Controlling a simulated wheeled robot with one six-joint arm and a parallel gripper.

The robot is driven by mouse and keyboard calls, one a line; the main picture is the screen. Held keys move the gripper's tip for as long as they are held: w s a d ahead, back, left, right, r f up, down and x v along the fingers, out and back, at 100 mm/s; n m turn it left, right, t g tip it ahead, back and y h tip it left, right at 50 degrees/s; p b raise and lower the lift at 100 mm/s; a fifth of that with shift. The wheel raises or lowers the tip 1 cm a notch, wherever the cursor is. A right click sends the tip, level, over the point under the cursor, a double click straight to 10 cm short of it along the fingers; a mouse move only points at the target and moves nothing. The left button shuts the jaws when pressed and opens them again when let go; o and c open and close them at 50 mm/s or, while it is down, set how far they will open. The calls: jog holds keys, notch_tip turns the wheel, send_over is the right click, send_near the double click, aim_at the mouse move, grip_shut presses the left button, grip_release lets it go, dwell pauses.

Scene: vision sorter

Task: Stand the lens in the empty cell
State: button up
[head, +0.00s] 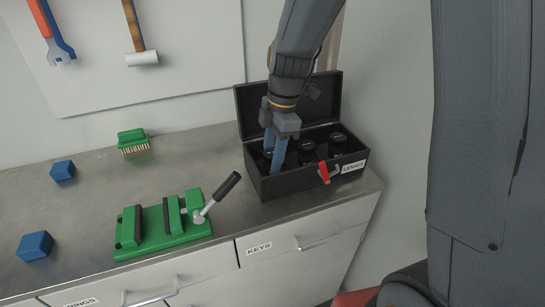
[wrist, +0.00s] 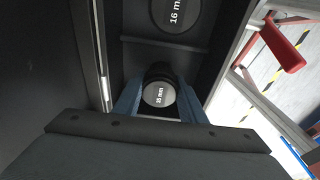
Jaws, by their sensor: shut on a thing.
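The lens box (head: 300,186) is black, open-lidded and labelled LENSES, and stands at the right end of the bench. My gripper (head: 268,158) points down into its left end. In the wrist view its blue fingers (wrist: 158,108) are shut on a dark round lens (wrist: 159,94) marked 35 mm. The held lens is upright, cap towards the camera, at or inside the left-end cell. Whether it touches the cell floor is hidden. A lens marked 16 mm (wrist: 175,12) sits beyond a divider. Dark lenses (head: 338,138) fill cells to the right in the head view.
The box's raised lid (head: 295,100) stands behind my gripper. A green vise (head: 160,228) with a lever, a green brush (head: 133,141) and two blue blocks (head: 35,246) lie to the left. Bench between brush and box is clear.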

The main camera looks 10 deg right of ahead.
jog(key=o, duration=1.2)
notch_tip(320, 180, up, 12)
jog(key=d+b, duration=0.1)
jog(key=b, duration=0.1)
jog(key=shift+w+d, duration=0.2)
jog(key=shift+d, duration=0.2)
